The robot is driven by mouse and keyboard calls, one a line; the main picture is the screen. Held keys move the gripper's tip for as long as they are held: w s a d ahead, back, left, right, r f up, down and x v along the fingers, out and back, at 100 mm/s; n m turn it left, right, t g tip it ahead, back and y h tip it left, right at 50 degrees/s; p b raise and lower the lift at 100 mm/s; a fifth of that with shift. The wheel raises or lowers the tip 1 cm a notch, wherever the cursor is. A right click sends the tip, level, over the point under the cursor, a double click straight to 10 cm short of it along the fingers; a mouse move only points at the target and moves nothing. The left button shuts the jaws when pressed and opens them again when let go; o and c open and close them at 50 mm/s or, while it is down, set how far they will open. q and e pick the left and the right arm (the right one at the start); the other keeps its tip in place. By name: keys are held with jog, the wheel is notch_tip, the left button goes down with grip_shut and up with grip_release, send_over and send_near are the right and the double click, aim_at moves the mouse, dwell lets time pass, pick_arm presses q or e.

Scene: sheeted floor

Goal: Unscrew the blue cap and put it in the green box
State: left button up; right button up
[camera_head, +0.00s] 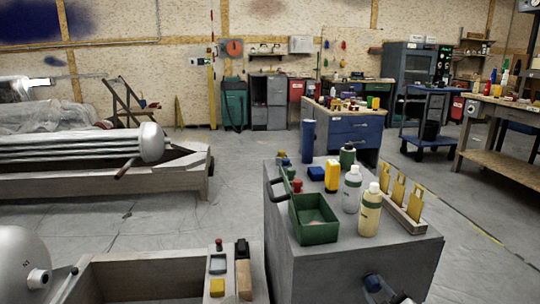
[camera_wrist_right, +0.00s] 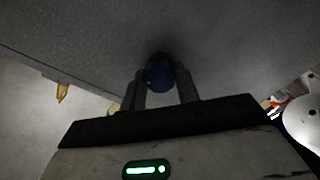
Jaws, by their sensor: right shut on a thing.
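My right gripper (camera_head: 388,294) shows at the bottom edge of the head view, low against the front face of the grey cabinet. In the right wrist view its two fingers (camera_wrist_right: 163,87) are shut on the round dark blue cap (camera_wrist_right: 159,72), one on each side. The cap is against or very close to the grey face; its seat is in shadow, so I cannot tell whether it is loose. The open green box (camera_head: 318,235) stands on the cabinet top, at the left front. My left gripper is not in view.
Beside the box on the grey cabinet (camera_head: 375,258) stand a grey bottle (camera_head: 352,190), a cream bottle (camera_head: 369,212), a yellow container (camera_head: 332,176) and a holder with yellow pieces (camera_head: 398,190). A bench with metal cylinders (camera_head: 75,146) is at left. Floor between is clear.

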jog(key=n, duration=0.2)
jog(key=n+b, duration=0.1)
jog(key=n, duration=0.1)
jog(key=n+b, duration=0.1)
jog(key=n, duration=0.1)
jog(key=shift+f, duration=0.25)
jog(key=n+b, duration=0.1)
jog(key=n, duration=0.3)
jog(key=shift+f+b, duration=0.1)
jog(key=shift+b, duration=0.2)
jog(key=n+b, duration=0.1)
jog(key=n, duration=0.4)
jog(key=shift+b, duration=0.3)
jog(key=shift+r+n, duration=0.35)
jog(key=shift+n, duration=0.35)
jog(key=o, duration=1.2)
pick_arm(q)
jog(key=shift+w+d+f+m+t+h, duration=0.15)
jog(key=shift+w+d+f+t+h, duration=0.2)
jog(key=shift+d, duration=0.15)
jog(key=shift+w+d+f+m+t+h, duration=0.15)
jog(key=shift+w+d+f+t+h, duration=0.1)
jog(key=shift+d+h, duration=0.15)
pick_arm(e)
jog(key=shift+c, duration=1)
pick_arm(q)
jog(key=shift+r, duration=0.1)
